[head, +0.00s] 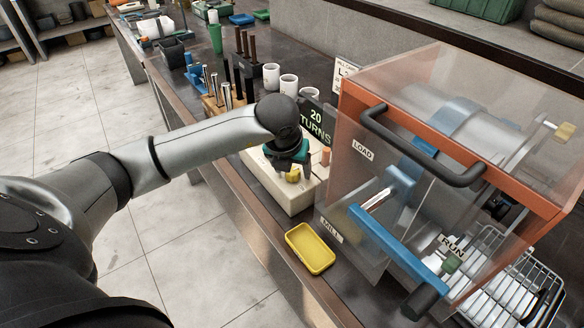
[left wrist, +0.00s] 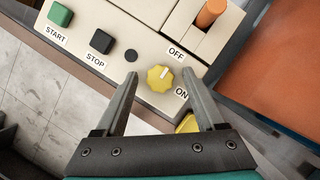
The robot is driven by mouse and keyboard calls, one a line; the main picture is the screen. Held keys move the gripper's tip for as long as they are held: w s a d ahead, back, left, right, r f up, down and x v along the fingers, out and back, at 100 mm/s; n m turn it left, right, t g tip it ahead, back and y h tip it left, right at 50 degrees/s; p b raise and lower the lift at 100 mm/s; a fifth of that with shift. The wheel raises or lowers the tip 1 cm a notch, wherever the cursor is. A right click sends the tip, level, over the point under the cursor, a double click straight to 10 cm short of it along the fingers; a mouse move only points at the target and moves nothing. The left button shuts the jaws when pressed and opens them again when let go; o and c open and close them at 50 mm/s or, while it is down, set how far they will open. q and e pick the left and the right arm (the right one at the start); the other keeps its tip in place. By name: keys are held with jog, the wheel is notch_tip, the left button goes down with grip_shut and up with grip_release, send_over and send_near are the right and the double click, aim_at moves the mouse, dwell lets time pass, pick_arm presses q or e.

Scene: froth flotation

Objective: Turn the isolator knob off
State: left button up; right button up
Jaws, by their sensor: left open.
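The yellow isolator knob (left wrist: 160,79) sits on the cream control box (left wrist: 135,18), between the OFF label (left wrist: 176,53) and the ON label (left wrist: 181,92). Its pale pointer mark slants to the upper right; I cannot tell exactly which label it meets. In the left wrist view my left gripper (left wrist: 161,75) is open, with one finger on each side of the knob and a visible gap to each. My right gripper is not in view.
The box also has a green START button (left wrist: 60,14), a black STOP button (left wrist: 101,41) and an orange lever (left wrist: 210,13). A yellow tray (head: 311,262) lies in front. The clear-guarded mill (head: 440,150) stands close on the right. White cups (head: 289,86) stand behind.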

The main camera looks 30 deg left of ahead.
pick_arm(q)
jog(key=shift+c, duration=0.4)
grip_shut()
jog(key=shift+m+b, duration=0.4)
jog(key=shift+m+h, duration=0.3)
jog(key=shift+o, duration=0.4)
grip_release()
